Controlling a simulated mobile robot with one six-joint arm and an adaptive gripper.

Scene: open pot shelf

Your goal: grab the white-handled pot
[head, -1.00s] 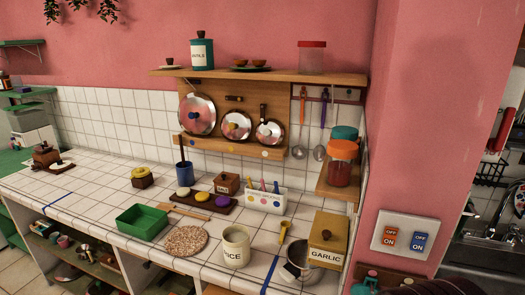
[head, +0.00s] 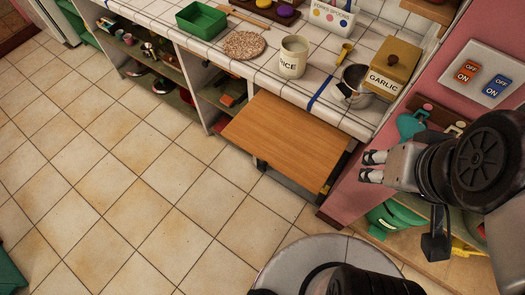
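I cannot clearly pick out a white-handled pot. Small pots and pans, some red (head: 161,87), sit on the open shelf under the counter at the upper left, too small to tell their handles. A metal pot (head: 354,82) stands on the counter beside the garlic box; its handle colour is unclear. A teal pan-like thing (head: 411,123) is at the wooden rack on the right, partly hidden by my arm. My gripper (head: 364,166) is at the right, in front of the pink wall, with its fingers apart and nothing between them.
A wooden board-like surface (head: 287,138) juts out below the counter. The garlic box (head: 394,66), rice jar (head: 293,57) and green tray (head: 201,18) stand on the counter. A low shelf with green bowls (head: 392,218) is at the right. The tiled floor (head: 130,190) is clear at left.

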